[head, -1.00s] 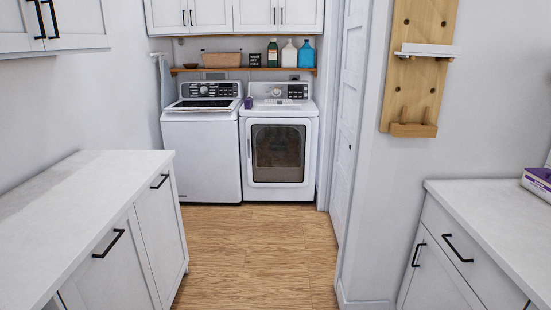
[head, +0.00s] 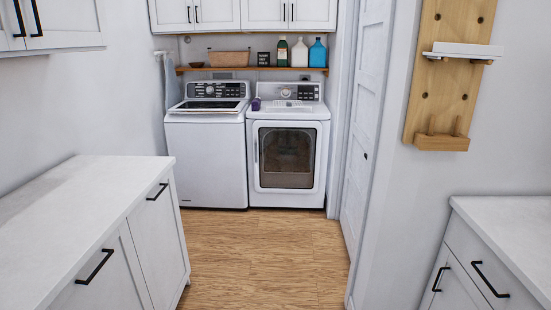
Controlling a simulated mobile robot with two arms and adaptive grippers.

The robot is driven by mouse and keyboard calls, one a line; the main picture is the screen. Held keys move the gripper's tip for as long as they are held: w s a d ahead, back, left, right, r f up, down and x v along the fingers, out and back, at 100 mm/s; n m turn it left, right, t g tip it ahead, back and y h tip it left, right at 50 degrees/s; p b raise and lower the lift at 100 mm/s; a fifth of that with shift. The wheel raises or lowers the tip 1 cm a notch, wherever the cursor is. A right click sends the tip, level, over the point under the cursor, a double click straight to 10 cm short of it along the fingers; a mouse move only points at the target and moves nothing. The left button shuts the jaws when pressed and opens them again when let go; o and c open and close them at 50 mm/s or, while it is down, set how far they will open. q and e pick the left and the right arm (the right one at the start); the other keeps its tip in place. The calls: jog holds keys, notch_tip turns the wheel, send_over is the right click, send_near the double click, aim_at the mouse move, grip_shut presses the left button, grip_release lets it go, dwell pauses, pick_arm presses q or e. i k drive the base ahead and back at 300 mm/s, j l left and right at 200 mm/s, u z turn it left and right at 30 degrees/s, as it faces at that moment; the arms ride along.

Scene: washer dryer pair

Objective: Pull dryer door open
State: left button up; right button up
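The white dryer (head: 288,113) stands against the far wall, right of the washer. Its front door (head: 287,156) has a dark window and looks shut. A thin upright handle (head: 257,151) shows at the door's left edge. Neither of my grippers shows in the head view.
A white washer (head: 206,160) stands at the dryer's left. A counter (head: 90,215) lines the left, and another counter (head: 515,235) is at the lower right. A white hall door (head: 360,130) is right of the dryer. The wood floor (head: 262,255) between is clear.

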aim_at(287, 153)
jog(key=i, duration=3.7)
